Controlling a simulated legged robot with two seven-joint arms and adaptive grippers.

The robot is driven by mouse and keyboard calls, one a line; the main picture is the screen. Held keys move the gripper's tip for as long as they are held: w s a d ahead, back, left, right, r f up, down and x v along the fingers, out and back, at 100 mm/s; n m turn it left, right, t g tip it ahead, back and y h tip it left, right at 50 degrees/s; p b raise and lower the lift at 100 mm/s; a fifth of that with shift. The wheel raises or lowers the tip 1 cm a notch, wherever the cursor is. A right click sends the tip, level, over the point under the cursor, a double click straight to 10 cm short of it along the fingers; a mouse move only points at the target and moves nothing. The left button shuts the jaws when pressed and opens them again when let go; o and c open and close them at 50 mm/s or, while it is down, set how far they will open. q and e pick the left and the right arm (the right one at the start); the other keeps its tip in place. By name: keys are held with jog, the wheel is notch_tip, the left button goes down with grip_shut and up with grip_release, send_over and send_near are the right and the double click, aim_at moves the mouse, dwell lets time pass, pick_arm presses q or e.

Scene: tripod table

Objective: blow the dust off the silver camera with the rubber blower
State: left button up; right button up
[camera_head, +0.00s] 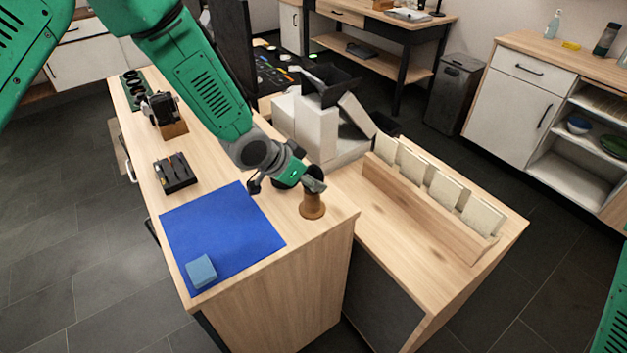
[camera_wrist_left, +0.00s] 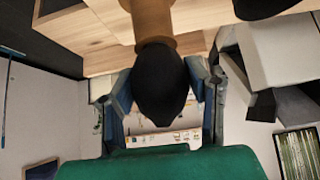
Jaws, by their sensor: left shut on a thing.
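My left gripper (camera_head: 313,183) is at the near right corner of the wooden workbench. It is shut on the black rubber blower (camera_head: 313,172), which sits at the top of a brown wooden holder (camera_head: 312,207). In the left wrist view, the blower's black bulb (camera_wrist_left: 158,85) is between the two fingers, with the brown holder (camera_wrist_left: 152,18) beyond it. A dark camera-like body on a wooden block, probably the silver camera (camera_head: 160,108), stands at the far left of the bench; dust on it cannot be made out. My right gripper is out of view.
A blue mat (camera_head: 215,232) with a light blue block (camera_head: 201,271) lies left of the holder. A black tool tray (camera_head: 175,173) stands behind the mat. White boxes (camera_head: 304,128) stand behind the gripper. A wooden rack (camera_head: 425,202) with pale panels is at right.

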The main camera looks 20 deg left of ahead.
aim_at(310, 166)
pick_arm(q)
jog(key=shift+a, duration=0.3)
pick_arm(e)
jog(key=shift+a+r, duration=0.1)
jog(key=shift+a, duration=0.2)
pick_arm(q)
jog(key=shift+r, duration=0.1)
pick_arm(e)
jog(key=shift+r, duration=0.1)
pick_arm(q)
jog(key=shift+d+r+p, duration=0.25)
jog(key=shift+r+p, duration=0.65)
jog(key=shift+r, duration=0.1)
jog(key=shift+a+r+p, duration=0.1)
jog(key=shift+r+p, duration=0.95)
jog(key=shift+r, duration=0.2)
jog(key=shift+r+p, duration=1.6)
jog(key=shift+r, duration=0.3)
jog(key=shift+s, duration=0.1)
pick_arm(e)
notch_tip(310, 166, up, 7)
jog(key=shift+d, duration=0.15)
